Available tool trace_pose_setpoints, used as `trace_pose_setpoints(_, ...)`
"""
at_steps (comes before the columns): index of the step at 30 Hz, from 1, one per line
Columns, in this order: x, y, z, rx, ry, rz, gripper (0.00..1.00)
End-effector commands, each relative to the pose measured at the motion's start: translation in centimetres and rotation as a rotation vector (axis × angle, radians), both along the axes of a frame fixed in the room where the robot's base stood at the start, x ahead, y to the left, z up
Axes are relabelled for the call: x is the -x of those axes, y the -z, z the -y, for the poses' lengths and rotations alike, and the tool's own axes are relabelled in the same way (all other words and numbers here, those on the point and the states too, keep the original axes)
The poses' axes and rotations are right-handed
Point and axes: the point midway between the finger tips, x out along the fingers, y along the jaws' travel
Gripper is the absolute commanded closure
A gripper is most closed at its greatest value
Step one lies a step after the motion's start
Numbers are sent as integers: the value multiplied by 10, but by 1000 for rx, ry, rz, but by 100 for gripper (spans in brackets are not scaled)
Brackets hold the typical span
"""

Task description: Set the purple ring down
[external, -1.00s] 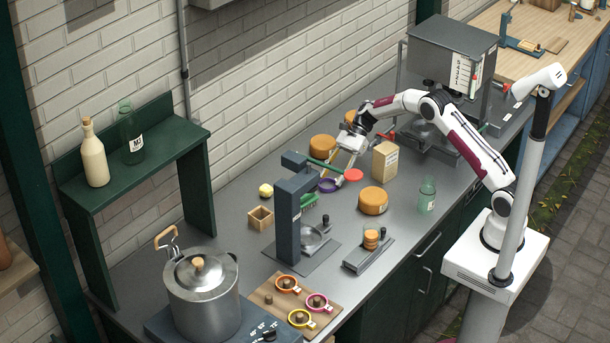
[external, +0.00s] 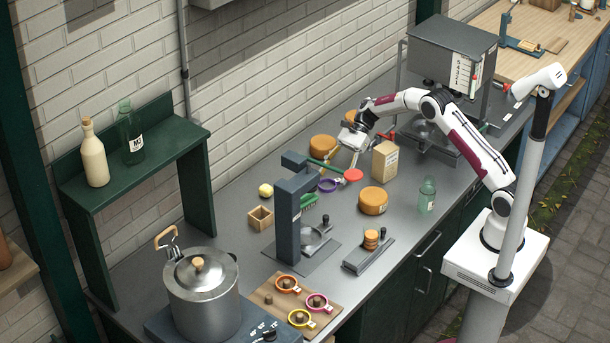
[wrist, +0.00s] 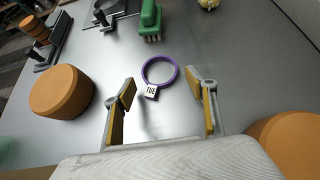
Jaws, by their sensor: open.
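The purple ring (wrist: 174,66) lies flat on the grey counter with its white "TUE" tag (wrist: 151,91) facing my wrist camera. It also shows in the external view (external: 327,186), beside the grey press stand. My gripper (wrist: 168,92) is open and empty, with its two yellow-padded fingers spread wide. The ring lies just ahead of the fingertips, roughly centred between them and apart from both. In the external view my gripper (external: 355,158) is above the counter, behind and to the right of the ring.
A green brush (wrist: 150,20) lies just beyond the ring. Orange cheese wheels stand at left (wrist: 62,92) and right (wrist: 290,140) in the wrist view. A board (external: 270,306) holds several coloured rings.

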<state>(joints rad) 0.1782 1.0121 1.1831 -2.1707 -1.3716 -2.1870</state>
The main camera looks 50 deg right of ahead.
Motion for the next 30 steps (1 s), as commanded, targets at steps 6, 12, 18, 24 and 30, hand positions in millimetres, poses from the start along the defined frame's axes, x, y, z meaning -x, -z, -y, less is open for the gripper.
trace_pose_setpoints(6, -1, -16, 24, 0, 2, 3, 43)
trace_pose_setpoints(12, -2, -34, 50, 0, 2, 4, 43)
trace_pose_setpoints(18, -2, -50, 73, 1, 2, 2, 43)
trace_pose_setpoints(24, -2, -59, 86, 0, 0, 1, 43)
trace_pose_setpoints(30, -2, -62, 90, -1, 0, 0, 43)
